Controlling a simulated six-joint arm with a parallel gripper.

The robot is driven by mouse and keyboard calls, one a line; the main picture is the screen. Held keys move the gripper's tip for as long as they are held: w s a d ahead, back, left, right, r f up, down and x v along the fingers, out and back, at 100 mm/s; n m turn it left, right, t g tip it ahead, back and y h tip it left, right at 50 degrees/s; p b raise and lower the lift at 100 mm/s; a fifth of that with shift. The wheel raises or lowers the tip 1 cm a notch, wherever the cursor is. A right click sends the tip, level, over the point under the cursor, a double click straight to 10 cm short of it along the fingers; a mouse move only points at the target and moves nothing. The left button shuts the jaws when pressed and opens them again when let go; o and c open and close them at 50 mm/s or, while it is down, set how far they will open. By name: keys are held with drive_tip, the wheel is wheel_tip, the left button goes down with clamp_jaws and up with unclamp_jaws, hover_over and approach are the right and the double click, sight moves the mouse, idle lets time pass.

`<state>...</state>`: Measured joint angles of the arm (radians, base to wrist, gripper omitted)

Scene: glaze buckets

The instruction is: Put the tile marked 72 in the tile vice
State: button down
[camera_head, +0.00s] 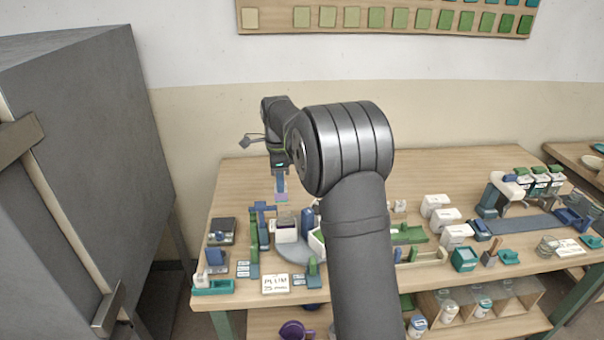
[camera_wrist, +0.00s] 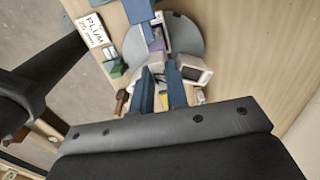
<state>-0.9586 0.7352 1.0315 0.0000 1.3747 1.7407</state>
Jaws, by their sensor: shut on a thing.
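My gripper (camera_head: 281,182) points down above the left part of the table and is shut on a small lavender tile (camera_head: 281,197). No number can be read on the tile. It hangs over a white bucket with purple inside (camera_head: 286,232), and I cannot tell the gap between them. In the wrist view my two blue fingers (camera_wrist: 159,70) reach toward a grey round base, with purple showing beyond them. Blue fixtures stand left (camera_head: 262,212) and right (camera_head: 307,222) of the bucket; I cannot tell which is the tile vice.
A card reading PLUM (camera_head: 276,284) stands at the table's front edge. A dark scale-like box (camera_head: 222,231) stands left. White tubs (camera_head: 456,236) and a blue strip (camera_head: 525,224) lie right. A large grey cabinet (camera_head: 90,150) borders the left. The table's back is clear.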

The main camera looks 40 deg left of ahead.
drive_tip(key=s+a+f, duration=0.4)
drive_tip(key=s+a, duration=0.1)
drive_tip(key=a, duration=0.5)
drive_tip(key=s+a+f, duration=0.3)
drive_tip(key=s+a, duration=0.1)
drive_tip(key=a, duration=0.5)
drive_tip(key=shift+s+a+f, duration=0.1)
drive_tip(key=shift+f, duration=1.65)
drive_tip(key=shift+a+f, duration=0.1)
drive_tip(key=shift+f, duration=1.6)
drive_tip(key=shift+f, duration=0.3)
drive_tip(key=c, duration=1.3)
unclamp_jaws()
drive_tip(key=shift+c, duration=0.2)
wheel_tip(320, 180, up, 7)
